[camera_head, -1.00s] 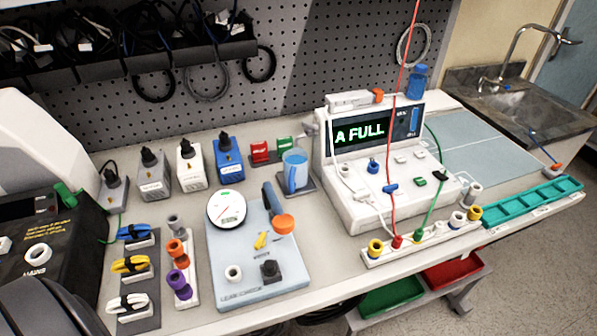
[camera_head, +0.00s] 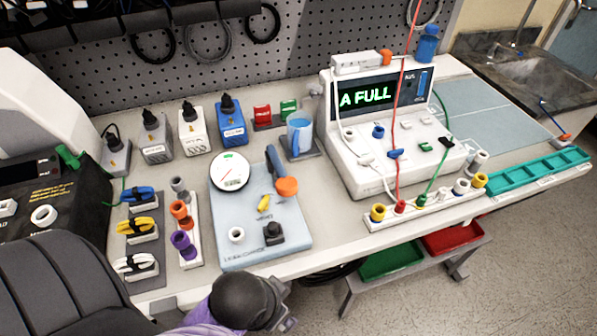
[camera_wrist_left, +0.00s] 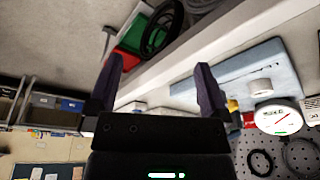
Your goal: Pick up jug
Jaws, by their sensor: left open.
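The jug (camera_head: 300,136) is a small light-blue, see-through vessel. It stands upright on a dark square pad (camera_head: 286,152) at the back middle of the bench, left of the white pump. My left gripper (camera_wrist_left: 158,72) is open in the left wrist view, with two dark fingers apart and nothing between them. In the head view my left arm comes in at the bottom, at the bench's front edge, well in front of the jug; its fingers are not clear there. I cannot make out the jug in the left wrist view. My right gripper is not in view.
The white pump (camera_head: 385,170) reads "A FULL" and has red and green leads. A pale blue scale board (camera_head: 228,205) with a dial and an orange-knobbed lever lies between my arm and the jug. Plugs and connectors stand at left. Green and red bins (camera_head: 390,262) sit below the bench.

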